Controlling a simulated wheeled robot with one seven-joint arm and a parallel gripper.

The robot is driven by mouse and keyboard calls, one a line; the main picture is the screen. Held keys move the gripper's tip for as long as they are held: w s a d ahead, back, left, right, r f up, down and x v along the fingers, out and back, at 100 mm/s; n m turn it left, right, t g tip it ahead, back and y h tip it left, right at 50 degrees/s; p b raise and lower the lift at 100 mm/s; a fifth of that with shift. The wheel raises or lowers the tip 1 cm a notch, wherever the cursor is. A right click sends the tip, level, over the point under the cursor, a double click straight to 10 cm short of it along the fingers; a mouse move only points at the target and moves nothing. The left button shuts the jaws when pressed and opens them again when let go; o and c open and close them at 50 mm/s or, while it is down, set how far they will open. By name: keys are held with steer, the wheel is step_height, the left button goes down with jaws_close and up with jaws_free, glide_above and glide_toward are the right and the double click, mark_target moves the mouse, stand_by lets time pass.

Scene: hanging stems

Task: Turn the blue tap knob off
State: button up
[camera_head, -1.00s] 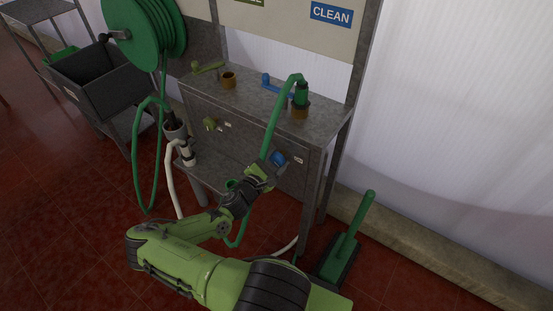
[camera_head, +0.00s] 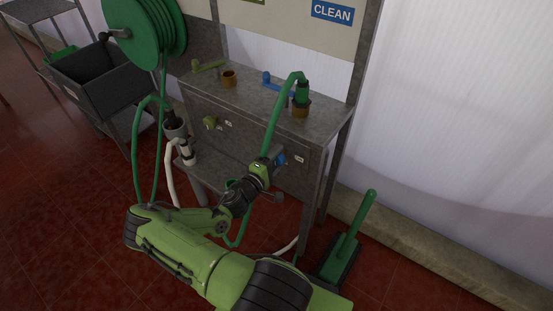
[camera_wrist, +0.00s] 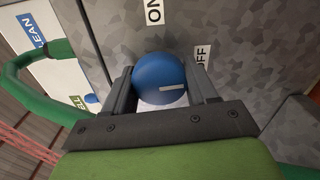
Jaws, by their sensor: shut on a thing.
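The blue tap knob (camera_wrist: 158,79) is on the front panel of the grey metal stand, and shows round with a pale mark on its face in the wrist view. My gripper (camera_wrist: 163,92) has one finger on each side of the knob and is shut on it. The pale mark lies nearly level and points toward the OFF label (camera_wrist: 202,57). The ON label (camera_wrist: 154,12) is above the knob in that view. In the head view the knob (camera_head: 281,160) is partly hidden by my gripper (camera_head: 270,170).
A green hose (camera_head: 270,128) arches from the stand top (camera_head: 245,98) down close by my gripper. A green brush (camera_head: 345,240) stands on the floor at the right.

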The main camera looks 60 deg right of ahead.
steer(key=shift+m, duration=0.7)
steer(key=o, duration=1)
steer(key=shift+o, duration=0.2)
steer(key=w+a+p, duration=0.2)
steer(key=a, duration=1.3)
steer(key=shift+w+a, duration=0.25)
steer(key=shift+a, duration=0.05)
